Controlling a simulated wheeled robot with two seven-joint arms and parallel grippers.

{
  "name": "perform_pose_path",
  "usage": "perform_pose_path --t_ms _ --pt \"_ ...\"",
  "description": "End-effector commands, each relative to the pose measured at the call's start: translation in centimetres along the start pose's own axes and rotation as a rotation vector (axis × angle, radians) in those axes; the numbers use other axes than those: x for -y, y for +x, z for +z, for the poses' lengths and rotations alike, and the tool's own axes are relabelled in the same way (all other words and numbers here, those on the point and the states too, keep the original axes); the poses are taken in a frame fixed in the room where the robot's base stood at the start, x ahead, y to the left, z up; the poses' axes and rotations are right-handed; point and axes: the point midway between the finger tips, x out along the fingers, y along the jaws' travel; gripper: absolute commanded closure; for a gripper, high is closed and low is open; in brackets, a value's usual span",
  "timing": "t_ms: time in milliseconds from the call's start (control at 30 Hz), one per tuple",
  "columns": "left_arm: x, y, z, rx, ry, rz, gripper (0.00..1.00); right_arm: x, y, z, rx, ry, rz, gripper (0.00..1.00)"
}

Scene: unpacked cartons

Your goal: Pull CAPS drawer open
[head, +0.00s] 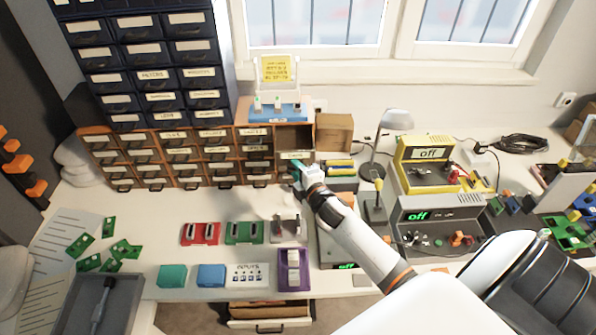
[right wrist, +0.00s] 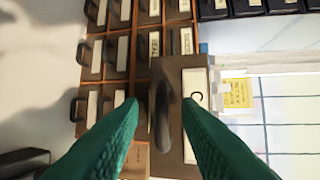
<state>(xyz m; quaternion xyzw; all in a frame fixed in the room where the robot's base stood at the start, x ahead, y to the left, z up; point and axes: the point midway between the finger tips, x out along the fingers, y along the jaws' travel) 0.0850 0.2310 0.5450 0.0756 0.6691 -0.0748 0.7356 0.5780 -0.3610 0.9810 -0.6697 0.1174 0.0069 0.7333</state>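A wooden cabinet of small labelled drawers (head: 180,162) stands at the back of the white bench. At its right end one drawer (head: 295,155) stands out from its neighbours, with its dark inside showing from above. In the right wrist view this drawer front (right wrist: 171,77) has a dark upright handle (right wrist: 162,112) and a white label that shows a "C"; a finger covers the rest. My right gripper (head: 296,176) is at this front. Its teal fingers (right wrist: 160,106) are apart, one on each side of the handle, with gaps visible. My left gripper is not in view.
A dark cabinet of labelled drawers (head: 150,75) rises above the wooden one. An open wooden box (head: 335,132) and a lamp (head: 396,120) stand to the right. The bench before the left drawers is clear.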

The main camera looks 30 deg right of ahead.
Motion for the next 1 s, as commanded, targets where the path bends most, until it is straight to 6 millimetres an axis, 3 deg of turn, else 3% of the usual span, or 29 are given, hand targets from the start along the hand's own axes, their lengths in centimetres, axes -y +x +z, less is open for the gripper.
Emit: perform_pose_path --t_ms 133,267,700,1000 --pt "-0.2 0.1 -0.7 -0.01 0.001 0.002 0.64 0.0 -0.4 0.0 0.0 -0.001 -0.001 0.69" --pt "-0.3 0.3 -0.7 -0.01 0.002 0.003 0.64 -0.2 -2.0 -0.1 0.001 -0.001 0.001 0.69" --pt "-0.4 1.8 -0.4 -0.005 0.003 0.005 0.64 -0.2 -10.6 -0.1 0.0 -0.001 0.002 0.69" --pt "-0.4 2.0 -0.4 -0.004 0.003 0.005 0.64 0.0 -12.0 0.0 0.0 0.0 0.0 0.69"
